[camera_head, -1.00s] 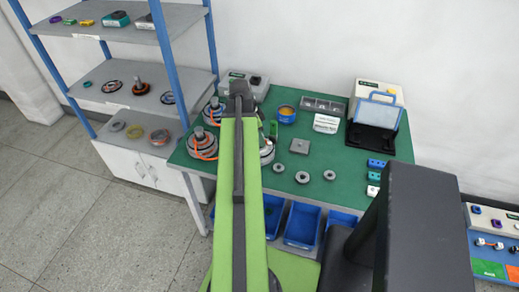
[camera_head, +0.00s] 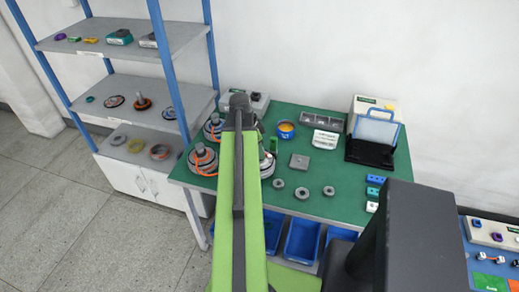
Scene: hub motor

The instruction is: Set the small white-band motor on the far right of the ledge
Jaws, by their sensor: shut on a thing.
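My green arm (camera_head: 238,200) rises through the middle of the view. Its dark top end lies in front of the table, and my gripper is not visible, nor is anything it may hold. Motors with orange cables (camera_head: 203,159) stand at the left of the green table. Another round motor (camera_head: 267,165) is partly hidden behind the arm. Small pieces with white and dark parts (camera_head: 485,257) lie on a panel at the lower right. I cannot tell whether one is the white-band motor. I cannot tell which surface is the ledge.
A grey shelf with blue posts (camera_head: 180,40) holds parts at left. Blue bins (camera_head: 302,238) sit below. A dark column blocks the lower right.

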